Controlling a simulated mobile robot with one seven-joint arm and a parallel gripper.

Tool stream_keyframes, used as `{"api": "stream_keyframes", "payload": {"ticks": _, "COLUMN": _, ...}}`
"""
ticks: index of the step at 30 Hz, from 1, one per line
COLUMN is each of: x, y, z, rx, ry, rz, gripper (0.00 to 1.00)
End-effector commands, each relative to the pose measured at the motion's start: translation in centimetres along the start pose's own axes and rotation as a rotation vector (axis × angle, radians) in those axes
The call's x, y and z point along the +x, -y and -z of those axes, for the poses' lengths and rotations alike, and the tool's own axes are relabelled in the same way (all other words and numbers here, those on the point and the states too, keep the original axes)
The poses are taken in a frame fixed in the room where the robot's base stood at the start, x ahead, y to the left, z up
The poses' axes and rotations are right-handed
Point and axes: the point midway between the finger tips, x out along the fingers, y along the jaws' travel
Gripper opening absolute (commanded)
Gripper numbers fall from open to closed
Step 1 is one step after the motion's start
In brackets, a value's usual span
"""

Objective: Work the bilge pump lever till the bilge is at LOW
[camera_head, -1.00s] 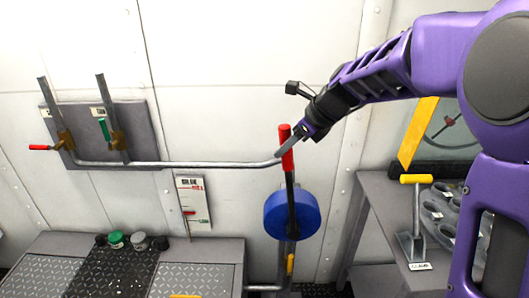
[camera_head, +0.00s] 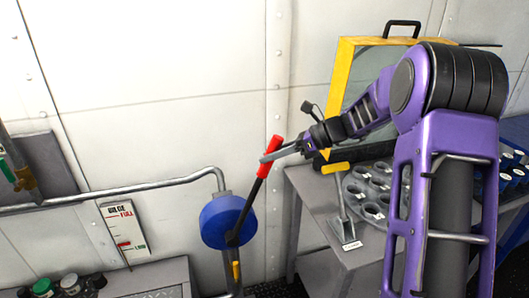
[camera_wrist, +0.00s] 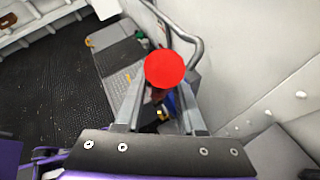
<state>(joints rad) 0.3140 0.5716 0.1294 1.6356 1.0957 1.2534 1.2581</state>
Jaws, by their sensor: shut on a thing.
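The pump lever (camera_head: 254,196) is a black rod with a red grip (camera_head: 270,156). It rises from the blue round pump body (camera_head: 222,220) on the wall and leans to the right. My gripper (camera_head: 268,158) is shut on the red grip. In the wrist view the round red end of the grip (camera_wrist: 165,68) stands between the fingers of my gripper (camera_wrist: 163,100); the rod below is mostly hidden. The white bilge gauge (camera_head: 122,228) hangs left of the pump, with FULL at top and LOW near the bottom. Its red marker is close to the LOW mark.
A grey bench (camera_head: 330,225) right of the pump holds a yellow-handled tool (camera_head: 340,190) and a tray of round cups (camera_head: 372,195). A yellow-framed panel (camera_head: 350,90) stands behind. A pipe (camera_head: 150,187) runs left along the wall.

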Motion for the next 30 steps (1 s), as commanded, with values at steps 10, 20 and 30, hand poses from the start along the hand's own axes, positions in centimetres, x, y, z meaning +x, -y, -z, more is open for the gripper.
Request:
{"api": "stream_keyframes", "payload": {"ticks": 10, "x": -0.1, "y": 0.1, "z": 0.3, "rx": 0.003, "ry": -0.003, "rz": 0.0, "gripper": 0.0}}
{"api": "stream_keyframes", "payload": {"ticks": 20, "x": 0.0, "y": 0.1, "z": 0.2, "rx": 0.002, "ry": -0.001, "rz": -0.001, "gripper": 0.68}}
{"api": "stream_keyframes", "payload": {"ticks": 30, "x": -1.9, "y": 0.1, "z": 0.0, "rx": 0.002, "ry": 0.0, "rz": 0.002, "gripper": 0.68}}
